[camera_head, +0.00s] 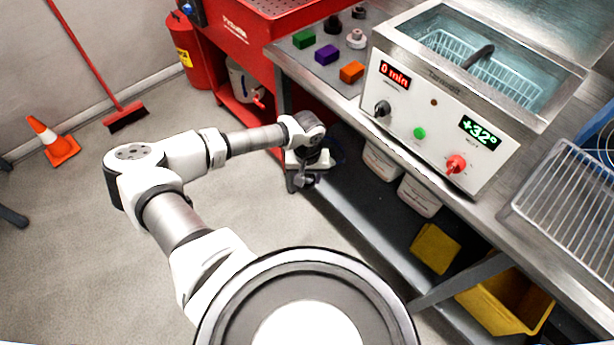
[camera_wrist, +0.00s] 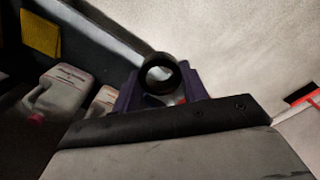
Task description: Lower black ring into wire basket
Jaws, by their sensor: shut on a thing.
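The black ring (camera_wrist: 160,73) is in my gripper (camera_wrist: 162,92), between its dark purple fingers in the wrist view. Its round opening faces the camera. In the head view my gripper (camera_head: 308,178) is low beside the bench's front edge, left of the bath and apart from it. I cannot make out the ring there. The wire basket (camera_head: 449,47) is white and sits inside the open steel bath (camera_head: 410,28) on the bench. A dark curved handle-like piece (camera_head: 480,55) shows over the basket.
Green (camera_head: 304,38), purple (camera_head: 327,55) and orange (camera_head: 351,72) blocks lie on the bench (camera_head: 308,65) left of the bath, with small dark and pale parts behind. A wire rack (camera_head: 570,205) is at right. Jugs (camera_head: 419,196) and yellow bins (camera_head: 435,248) are underneath. The left floor is largely open.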

